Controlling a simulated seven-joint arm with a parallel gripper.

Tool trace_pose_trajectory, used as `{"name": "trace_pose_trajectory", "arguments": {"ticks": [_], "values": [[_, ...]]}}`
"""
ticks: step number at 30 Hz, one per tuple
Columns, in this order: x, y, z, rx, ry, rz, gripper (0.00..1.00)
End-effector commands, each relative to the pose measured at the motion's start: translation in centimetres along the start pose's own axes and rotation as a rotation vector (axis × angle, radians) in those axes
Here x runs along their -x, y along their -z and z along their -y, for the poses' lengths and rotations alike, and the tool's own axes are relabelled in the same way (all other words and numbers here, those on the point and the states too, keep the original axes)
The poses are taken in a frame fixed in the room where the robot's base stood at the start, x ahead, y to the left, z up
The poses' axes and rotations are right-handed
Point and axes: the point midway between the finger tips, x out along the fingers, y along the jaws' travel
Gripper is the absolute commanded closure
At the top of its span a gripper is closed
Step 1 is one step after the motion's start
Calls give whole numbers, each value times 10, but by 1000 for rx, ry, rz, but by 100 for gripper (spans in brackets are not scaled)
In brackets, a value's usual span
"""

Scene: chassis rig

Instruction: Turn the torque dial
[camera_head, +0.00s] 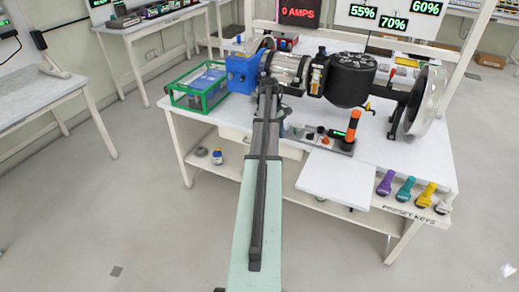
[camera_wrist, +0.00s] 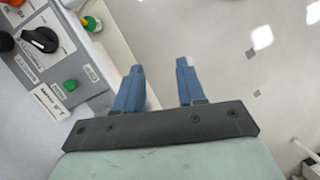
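I cannot make out my fingers in the head view.
A white workbench (camera_head: 417,165) carries a drivetrain assembly (camera_head: 352,80), a green-framed box (camera_head: 199,88) and an upright orange handle (camera_head: 352,125). Several coloured preset keys (camera_head: 405,188) line its front right edge. A green button (camera_wrist: 70,86) is below the dial.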

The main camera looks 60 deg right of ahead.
Motion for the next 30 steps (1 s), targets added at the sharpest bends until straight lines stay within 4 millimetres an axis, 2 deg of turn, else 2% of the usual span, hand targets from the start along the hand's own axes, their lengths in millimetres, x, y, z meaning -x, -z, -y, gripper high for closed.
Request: {"name": "trace_pose_trajectory", "arguments": {"ticks": [15, 21, 30], "values": [[-40, 47, 48, 27, -2, 12, 60], [-47, 55, 57, 31, -2, 14, 60], [-49, 58, 60, 32, -2, 15, 60]]}}
